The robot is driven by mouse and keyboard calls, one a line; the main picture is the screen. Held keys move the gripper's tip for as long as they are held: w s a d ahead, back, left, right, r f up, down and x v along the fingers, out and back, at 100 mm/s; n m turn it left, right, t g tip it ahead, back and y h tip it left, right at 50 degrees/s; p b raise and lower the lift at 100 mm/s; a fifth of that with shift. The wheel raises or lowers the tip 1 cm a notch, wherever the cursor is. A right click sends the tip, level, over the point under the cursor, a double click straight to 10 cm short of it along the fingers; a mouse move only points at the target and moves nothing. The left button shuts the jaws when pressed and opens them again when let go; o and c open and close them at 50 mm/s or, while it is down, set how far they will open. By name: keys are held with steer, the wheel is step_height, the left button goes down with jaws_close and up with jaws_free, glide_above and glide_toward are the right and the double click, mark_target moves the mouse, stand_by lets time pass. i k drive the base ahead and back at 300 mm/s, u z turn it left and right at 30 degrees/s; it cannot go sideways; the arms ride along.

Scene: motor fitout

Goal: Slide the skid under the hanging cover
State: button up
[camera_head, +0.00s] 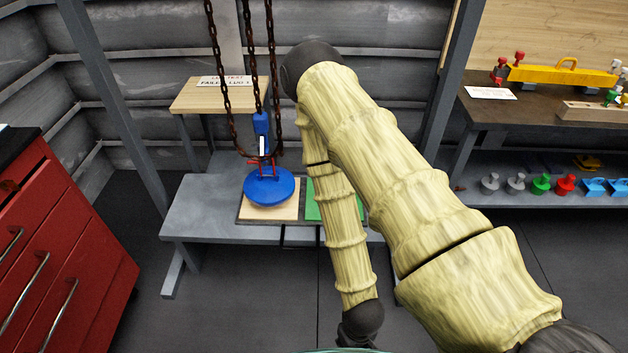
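The hanging cover (269,187) is a blue disc on a blue stem, hung by rusty chains above the low grey bench. Below it a flat dark tray (252,221) on the bench carries a tan square (286,212) on the left and a green square (314,211) on the right. My arm partly hides the green square. I cannot tell for sure which piece is the skid. The dark end of my arm with my gripper (357,341) is at the bottom edge, well in front of the bench. The fingers are not clear, and whether they are open or hold anything does not show.
A red drawer cabinet (70,235) stands at left. A small wooden table (203,100) with a sign is behind the chains. At right, a workbench (480,112) holds a yellow bar and its lower shelf several coloured knobs. The grey bench's left end (200,212) is clear.

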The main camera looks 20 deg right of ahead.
mark_target(301, 210)
steer(key=z, duration=2.05)
steer(key=k, duration=0.7)
steer(key=u, duration=0.8)
steer(key=i, duration=0.4)
steer(key=z, duration=0.15)
